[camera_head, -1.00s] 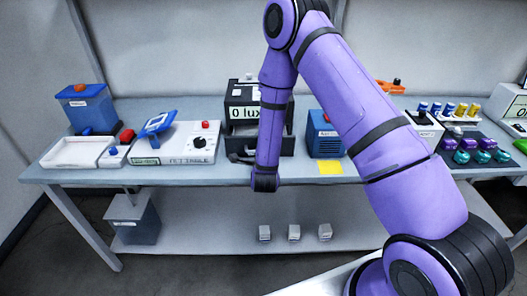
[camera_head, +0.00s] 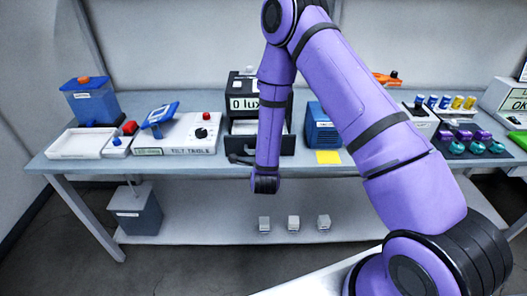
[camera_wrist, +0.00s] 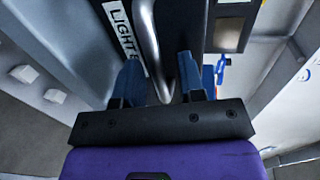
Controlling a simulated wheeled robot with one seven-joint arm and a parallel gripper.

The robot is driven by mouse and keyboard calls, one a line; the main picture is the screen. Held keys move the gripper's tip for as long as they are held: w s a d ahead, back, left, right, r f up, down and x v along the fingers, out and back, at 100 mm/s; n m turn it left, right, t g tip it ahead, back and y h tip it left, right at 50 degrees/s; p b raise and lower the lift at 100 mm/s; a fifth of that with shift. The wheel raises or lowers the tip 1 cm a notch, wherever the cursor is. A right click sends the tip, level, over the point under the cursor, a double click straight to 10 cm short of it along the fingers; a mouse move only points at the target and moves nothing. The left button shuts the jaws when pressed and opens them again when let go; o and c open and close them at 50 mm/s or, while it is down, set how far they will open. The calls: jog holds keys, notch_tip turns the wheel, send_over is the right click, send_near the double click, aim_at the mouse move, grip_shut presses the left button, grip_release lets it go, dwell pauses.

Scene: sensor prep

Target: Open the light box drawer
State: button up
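The light box (camera_head: 243,103) is a black box on the bench with a display reading "0 lux". Its drawer (camera_head: 287,146) stands partly out, with a pale inside showing. My arm covers part of the drawer front, and my gripper is hidden in the head view. In the wrist view, the metal drawer handle (camera_wrist: 147,40) runs between the two blue fingers of my gripper (camera_wrist: 160,75), beside the drawer's label (camera_wrist: 123,28). The fingers are spread wider than the bar, with a gap on its right side.
A white device with a dial (camera_head: 190,133) stands left of the light box. A blue box (camera_head: 321,125) and a yellow note (camera_head: 328,157) are to its right. Small blocks (camera_head: 293,222) lie on the lower shelf. Floor in front is clear.

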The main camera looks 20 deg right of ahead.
jog(key=v, duration=1)
jog(key=shift+s, duration=0.35)
jog(key=shift+a+r, duration=0.1)
jog(key=shift+a, duration=0.05)
jog(key=w+r+n+g+y, duration=0.25)
jog(key=w+r+n, duration=0.25)
jog(key=r, duration=0.7)
jog(key=s+d+r+n+g+y, duration=0.1)
jog(key=s+r+n+y, duration=0.15)
jog(key=r, duration=0.35)
jog(key=s+r+n+g+y, duration=0.1)
jog(key=s+r+n, duration=0.1)
jog(key=r+n, duration=0.3)
jog(key=s+d+r+n+g, duration=0.1)
jog(key=s+d+r+n, duration=0.2)
jog(key=s, duration=0.5)
jog(key=s+d+r+n+g, duration=0.2)
jog(key=s+r, duration=0.4)
jog(key=s, duration=0.3)
jog(key=s+d+r+n+g+h, duration=0.1)
jog(key=s+d+r+n+g, duration=0.1)
jog(key=s, duration=0.7)
notch_tip(320, 180, up, 3)
jog(key=shift+d+r+n, duration=0.15)
jog(key=shift+d+n, duration=0.75)
jog(key=shift+n, duration=0.15)
jog(key=shift+w, duration=0.1)
